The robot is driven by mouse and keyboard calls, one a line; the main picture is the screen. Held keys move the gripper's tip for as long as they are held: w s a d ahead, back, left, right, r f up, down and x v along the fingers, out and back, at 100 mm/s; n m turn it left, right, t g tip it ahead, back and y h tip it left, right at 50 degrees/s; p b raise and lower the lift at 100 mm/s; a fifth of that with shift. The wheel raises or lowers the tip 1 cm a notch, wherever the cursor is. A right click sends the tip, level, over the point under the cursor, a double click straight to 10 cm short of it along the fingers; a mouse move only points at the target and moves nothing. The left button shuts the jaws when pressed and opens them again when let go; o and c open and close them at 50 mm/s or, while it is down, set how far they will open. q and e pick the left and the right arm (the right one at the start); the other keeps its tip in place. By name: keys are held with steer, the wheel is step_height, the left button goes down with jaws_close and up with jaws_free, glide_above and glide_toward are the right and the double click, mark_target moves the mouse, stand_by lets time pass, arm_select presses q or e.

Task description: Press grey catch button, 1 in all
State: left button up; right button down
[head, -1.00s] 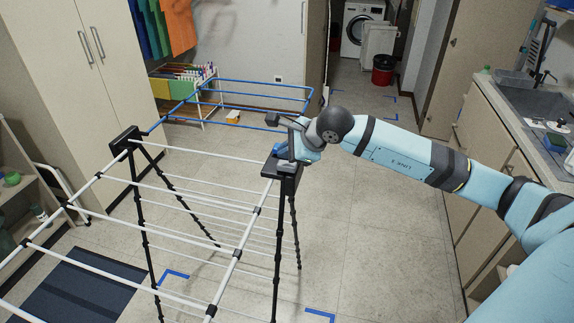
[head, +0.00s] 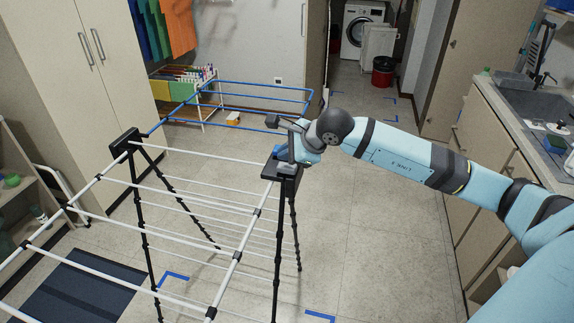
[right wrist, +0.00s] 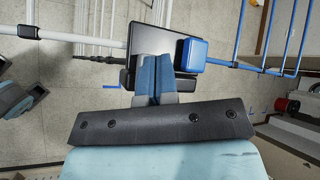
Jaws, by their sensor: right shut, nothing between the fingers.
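A white drying rack (head: 235,256) with blue end bars (head: 250,82) stands in the middle of the floor. A blue joint piece (right wrist: 191,55) is on that block. My right gripper (head: 285,158) is shut and empty, with its fingertips at the block, beside the blue piece. I cannot make out a grey button; the fingers may hide it. My left gripper is out of view.
A second black hinge block (head: 126,141) is at the rack's other corner. A counter with a sink (head: 535,100) is on the right, a cabinet (head: 85,75) on the left. A dark mat (head: 75,285) lies at the lower left. Floor between rack and counter is clear.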

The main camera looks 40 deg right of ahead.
mark_target(287, 166)
steer(key=shift+f, duration=0.1)
stand_by(0.7)
steer(key=shift+f+b, duration=0.35)
steer(key=shift+b, duration=0.35)
steer(key=shift+f+b, duration=0.9)
steer(key=shift+b, duration=0.05)
stand_by(0.7)
steer(key=shift+r, duration=0.15)
steer(key=shift+r+p, duration=0.5)
steer(key=shift+r, duration=0.65)
steer(key=shift+r+p, duration=0.9)
steer(key=shift+r, duration=1.65)
